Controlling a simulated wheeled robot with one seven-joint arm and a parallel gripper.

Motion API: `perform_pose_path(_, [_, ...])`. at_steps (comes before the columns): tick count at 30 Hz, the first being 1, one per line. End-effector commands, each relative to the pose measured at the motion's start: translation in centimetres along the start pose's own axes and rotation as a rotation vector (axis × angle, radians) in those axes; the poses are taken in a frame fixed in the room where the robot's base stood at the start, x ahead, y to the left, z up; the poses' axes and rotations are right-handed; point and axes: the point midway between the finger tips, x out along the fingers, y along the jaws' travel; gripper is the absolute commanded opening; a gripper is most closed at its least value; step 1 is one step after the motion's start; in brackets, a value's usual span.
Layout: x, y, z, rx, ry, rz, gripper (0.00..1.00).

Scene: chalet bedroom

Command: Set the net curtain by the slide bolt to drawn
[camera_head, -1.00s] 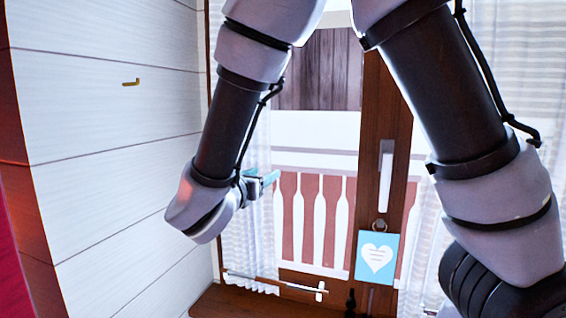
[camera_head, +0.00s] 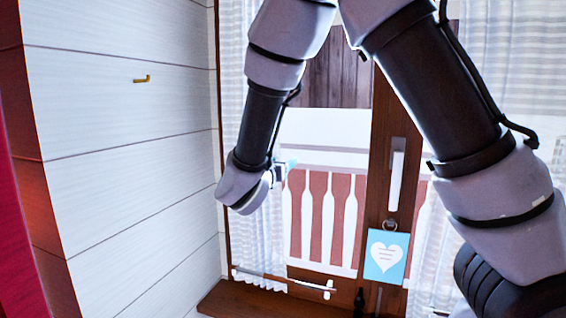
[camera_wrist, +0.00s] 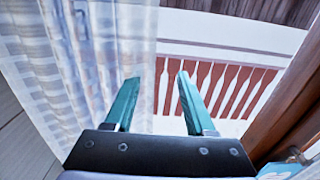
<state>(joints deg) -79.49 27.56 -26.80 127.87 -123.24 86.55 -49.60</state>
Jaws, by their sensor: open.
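The sheer white net curtain (camera_head: 262,232) hangs gathered at the left side of the window, and the glass to its right is bare. A white bolt-like fitting (camera_head: 328,289) sits low on the window frame, near the curtain's hem. My gripper (camera_head: 290,163) is in front of the curtain at mid height, partly hidden by my own wrist. In the wrist view my gripper (camera_wrist: 158,76) is open and empty, with teal fingers. The curtain (camera_wrist: 110,60) shows behind the left finger, its free edge between the two fingertips in the picture. I cannot tell whether they touch.
A wooden post (camera_head: 379,200) with a white handle (camera_head: 397,175) and a hanging blue heart sign (camera_head: 386,257) stands right of the bare glass. Another net curtain (camera_head: 500,60) hangs at the right. The plank wall (camera_head: 120,150) with a brass hook (camera_head: 142,79) is at left.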

Motion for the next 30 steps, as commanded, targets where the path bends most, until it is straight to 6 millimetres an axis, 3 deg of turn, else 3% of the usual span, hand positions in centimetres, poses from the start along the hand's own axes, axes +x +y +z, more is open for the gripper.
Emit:
perform_pose_path(4, [-0.01,0.0,0.0,0.0,0.0,0.0,0.55])
perform_pose_path(5, [-0.02,0.0,0.0,0.0,0.0,0.0,0.47])
perform_pose_path(6, [-0.02,0.0,0.0,0.0,0.0,0.0,0.32])
perform_pose_path(9, [-0.03,0.0,0.0,0.0,0.0,0.0,0.0])
perform_pose_path(30, [-0.06,0.0,-0.01,0.0,0.0,0.0,0.0])
